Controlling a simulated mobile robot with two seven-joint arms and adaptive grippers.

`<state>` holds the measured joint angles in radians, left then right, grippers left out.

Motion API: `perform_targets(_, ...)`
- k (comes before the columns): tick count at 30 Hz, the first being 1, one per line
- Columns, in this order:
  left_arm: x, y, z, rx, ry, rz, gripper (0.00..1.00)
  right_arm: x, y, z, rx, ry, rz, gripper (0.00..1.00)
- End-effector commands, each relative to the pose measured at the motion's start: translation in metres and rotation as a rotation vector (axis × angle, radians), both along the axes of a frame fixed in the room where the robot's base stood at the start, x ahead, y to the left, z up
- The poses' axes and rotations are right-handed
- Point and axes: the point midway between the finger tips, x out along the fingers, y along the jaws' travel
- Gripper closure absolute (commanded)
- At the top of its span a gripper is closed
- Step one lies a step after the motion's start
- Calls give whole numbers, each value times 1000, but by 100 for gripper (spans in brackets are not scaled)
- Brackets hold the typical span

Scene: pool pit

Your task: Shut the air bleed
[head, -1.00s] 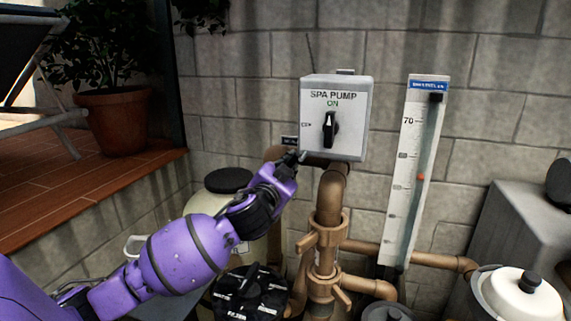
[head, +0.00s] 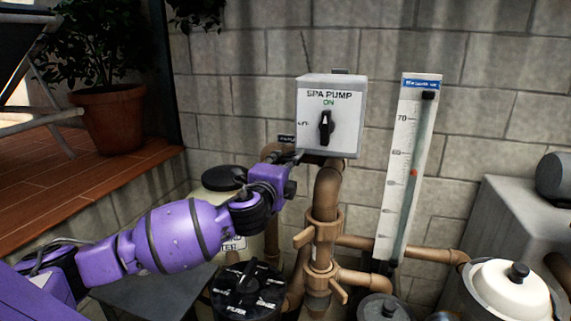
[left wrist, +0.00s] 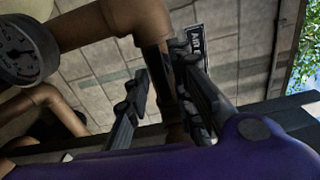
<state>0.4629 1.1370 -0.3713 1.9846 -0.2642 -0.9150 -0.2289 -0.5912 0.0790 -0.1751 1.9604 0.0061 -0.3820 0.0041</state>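My left gripper (head: 292,158) is just below and left of the grey spa pump switch box, in front of brown pipework. In the left wrist view its two dark fingers (left wrist: 165,85) are apart, with a brown pipe (left wrist: 158,55) showing between and beyond them. My right gripper is not in view.
The switch box (head: 330,115) reads SPA PUMP ON. A flow gauge (head: 408,165) stands to its right. A pale filter tank (head: 215,205), a black multiport valve (head: 247,290) and upright brown pipes (head: 322,235) crowd below. A pressure gauge (left wrist: 18,50) is close to the fingers.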

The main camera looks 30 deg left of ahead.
Motion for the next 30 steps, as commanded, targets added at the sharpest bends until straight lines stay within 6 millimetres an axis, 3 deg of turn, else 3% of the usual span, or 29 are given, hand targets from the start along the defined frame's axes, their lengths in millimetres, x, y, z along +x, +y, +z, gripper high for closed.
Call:
perform_targets(16, -3, -1, 0, -5, 0, -1, 66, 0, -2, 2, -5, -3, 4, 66)
perform_targets(30, -62, -15, 0, -5, 0, 0, 66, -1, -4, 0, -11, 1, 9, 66)
